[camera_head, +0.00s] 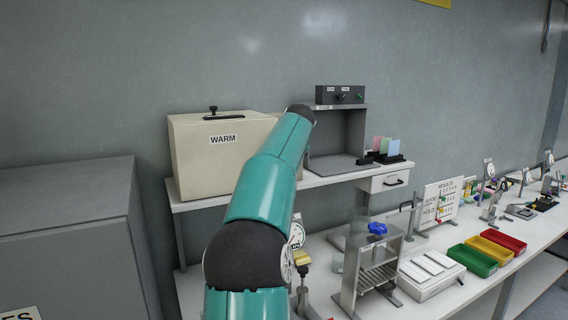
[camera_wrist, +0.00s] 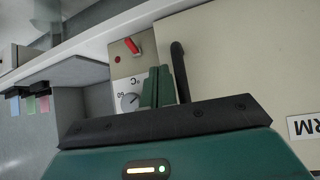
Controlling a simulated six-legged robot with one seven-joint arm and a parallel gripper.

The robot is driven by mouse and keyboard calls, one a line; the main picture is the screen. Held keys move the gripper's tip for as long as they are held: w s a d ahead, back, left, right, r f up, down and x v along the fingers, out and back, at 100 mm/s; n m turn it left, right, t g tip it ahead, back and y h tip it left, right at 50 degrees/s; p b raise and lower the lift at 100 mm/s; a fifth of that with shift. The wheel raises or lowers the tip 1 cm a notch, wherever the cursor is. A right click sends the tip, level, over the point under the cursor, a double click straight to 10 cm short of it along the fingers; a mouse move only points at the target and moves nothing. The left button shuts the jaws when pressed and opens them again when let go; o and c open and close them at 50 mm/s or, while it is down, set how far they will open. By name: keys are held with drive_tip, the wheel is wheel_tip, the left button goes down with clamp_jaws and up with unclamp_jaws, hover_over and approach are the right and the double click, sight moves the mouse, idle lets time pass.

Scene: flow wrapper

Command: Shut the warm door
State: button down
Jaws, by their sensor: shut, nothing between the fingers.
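The warm box (camera_head: 215,165) is a cream cabinet on the upper shelf in the head view, with a WARM label (camera_head: 223,140) on its front face. My arm covers the box's right part. In the wrist view the door (camera_wrist: 235,65) is a broad cream face with the WARM label (camera_wrist: 303,128) at the right edge. A dark bar handle (camera_wrist: 181,72) stands out from it. My gripper (camera_wrist: 158,72) is shut and empty just left of the handle, in front of the control panel; I cannot tell if it touches. The door looks nearly flush, but any gap is unclear.
The panel has a dial (camera_wrist: 129,100) and a red switch (camera_wrist: 132,46). An open grey booth (camera_head: 337,138) stands right of the box, with coloured cards (camera_head: 386,146) beside it. A grey cabinet (camera_head: 70,220) is at left. The lower bench holds fixtures and coloured bins (camera_head: 490,248).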

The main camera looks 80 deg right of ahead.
drive_tip(key=shift+w+d+n+t, duration=0.3)
drive_tip(key=shift+d+n, duration=0.05)
drive_tip(key=shift+n, duration=0.05)
drive_tip(key=shift+w+r, duration=0.1)
drive_tip(key=shift+r, duration=0.05)
